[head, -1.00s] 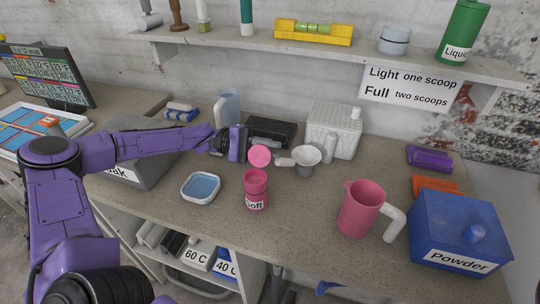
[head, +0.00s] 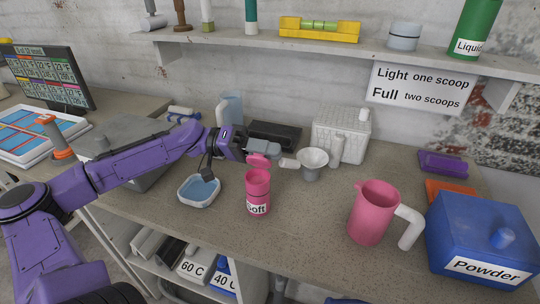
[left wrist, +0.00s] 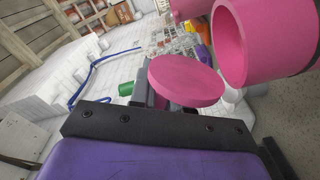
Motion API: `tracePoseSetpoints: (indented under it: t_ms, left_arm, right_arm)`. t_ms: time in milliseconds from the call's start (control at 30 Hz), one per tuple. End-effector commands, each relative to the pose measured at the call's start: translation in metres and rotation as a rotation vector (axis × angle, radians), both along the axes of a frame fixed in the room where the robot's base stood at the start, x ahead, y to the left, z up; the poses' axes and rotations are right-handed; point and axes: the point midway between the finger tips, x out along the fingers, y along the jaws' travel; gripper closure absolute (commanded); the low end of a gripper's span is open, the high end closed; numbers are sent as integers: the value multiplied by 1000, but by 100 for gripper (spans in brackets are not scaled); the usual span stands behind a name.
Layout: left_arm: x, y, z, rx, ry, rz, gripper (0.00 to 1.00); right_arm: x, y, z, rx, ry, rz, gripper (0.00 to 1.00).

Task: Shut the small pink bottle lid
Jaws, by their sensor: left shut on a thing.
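The small pink bottle (head: 257,198), with a label reading "Soft", stands upright on the counter, and its open mouth shows in the left wrist view (left wrist: 231,47). Its round pink lid (head: 259,161) is raised at the far side of the mouth and tilted, not seated on the rim. The lid shows as a disc in the left wrist view (left wrist: 188,82), beside the bottle's rim. My left gripper (head: 245,154) reaches in from the left behind the bottle and is shut on the lid's edge. The fingertips are partly hidden by the lid. My right gripper is not in view.
A blue-filled tray (head: 199,190) lies left of the bottle. A white-grey cup (head: 313,160) stands behind right, near a white basket (head: 343,133). A pink jug (head: 371,213) and blue Powder box (head: 482,240) stand farther right. The counter right of the bottle is clear.

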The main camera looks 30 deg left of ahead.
Motion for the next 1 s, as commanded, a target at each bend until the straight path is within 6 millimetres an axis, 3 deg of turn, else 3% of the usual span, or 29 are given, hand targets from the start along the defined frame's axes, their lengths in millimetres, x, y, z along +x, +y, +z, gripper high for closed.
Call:
tracePoseSetpoints:
  t_ms: [33,267,800,1000]
  left_arm:
    - [-3,-1,-7,13,-44,0,100]
    - [-13,-4,-11,77,-252,0,100]
    - [-35,-11,-26,228,-731,0,100]
    - [-39,-13,-29,270,-869,-1,100]
  right_arm:
    - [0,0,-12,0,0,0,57]
    - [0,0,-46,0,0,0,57]
    - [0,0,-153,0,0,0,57]
    - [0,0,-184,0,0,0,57]
